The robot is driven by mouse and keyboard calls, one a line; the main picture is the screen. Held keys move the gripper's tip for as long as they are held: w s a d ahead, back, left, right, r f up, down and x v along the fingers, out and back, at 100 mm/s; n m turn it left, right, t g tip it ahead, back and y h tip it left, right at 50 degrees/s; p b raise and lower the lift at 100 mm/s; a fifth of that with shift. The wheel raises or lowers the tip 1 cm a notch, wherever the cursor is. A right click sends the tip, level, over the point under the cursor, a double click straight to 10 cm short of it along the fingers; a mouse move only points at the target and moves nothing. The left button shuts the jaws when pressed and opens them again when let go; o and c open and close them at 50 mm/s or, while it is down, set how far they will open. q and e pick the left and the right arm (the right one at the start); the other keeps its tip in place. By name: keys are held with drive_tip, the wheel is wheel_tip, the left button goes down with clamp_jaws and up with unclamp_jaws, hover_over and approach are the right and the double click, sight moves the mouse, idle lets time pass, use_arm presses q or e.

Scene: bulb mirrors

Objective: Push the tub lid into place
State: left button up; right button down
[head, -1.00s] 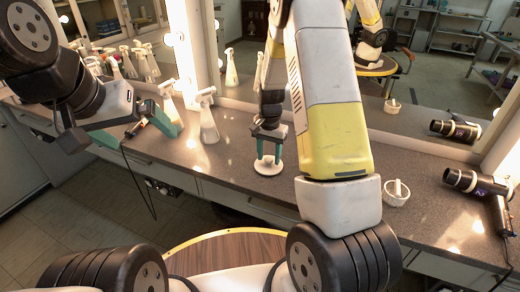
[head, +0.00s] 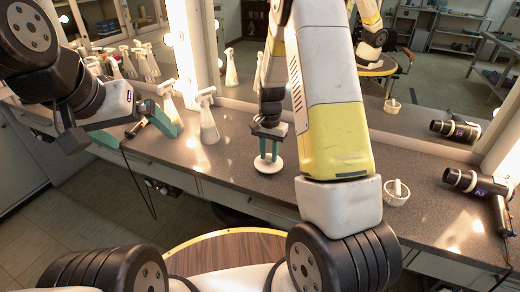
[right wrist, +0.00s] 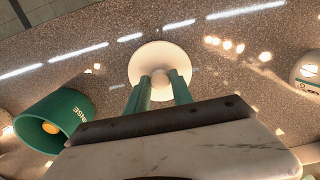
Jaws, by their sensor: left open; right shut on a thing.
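The lid (head: 269,168) is a round white disc with a knob, at the middle of the grey counter in the head view. In the right wrist view the lid (right wrist: 160,54) shows its pale knob between my fingers. My right gripper (head: 269,156) points down and is shut on the knob; it also shows in the right wrist view (right wrist: 159,88). A green tub (right wrist: 50,122) with white lettering and something yellow inside appears at the left of the right wrist view, apart from the lid. My left gripper (head: 138,128) is open over the counter at the left.
White spray bottles (head: 208,118) stand behind my left gripper by the mirror (head: 300,75). A corded dark tool lies near that gripper. A white bowl (head: 397,194) and a black hair dryer (head: 475,183) are at the right. Bare counter (head: 235,158) surrounds the lid.

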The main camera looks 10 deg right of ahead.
sight(269, 157)
drive_tip(key=shift+r, duration=2.55)
drive_tip(key=c, duration=1.9)
unclamp_jaws()
drive_tip(key=shift+c, duration=0.2)
clamp_jaws()
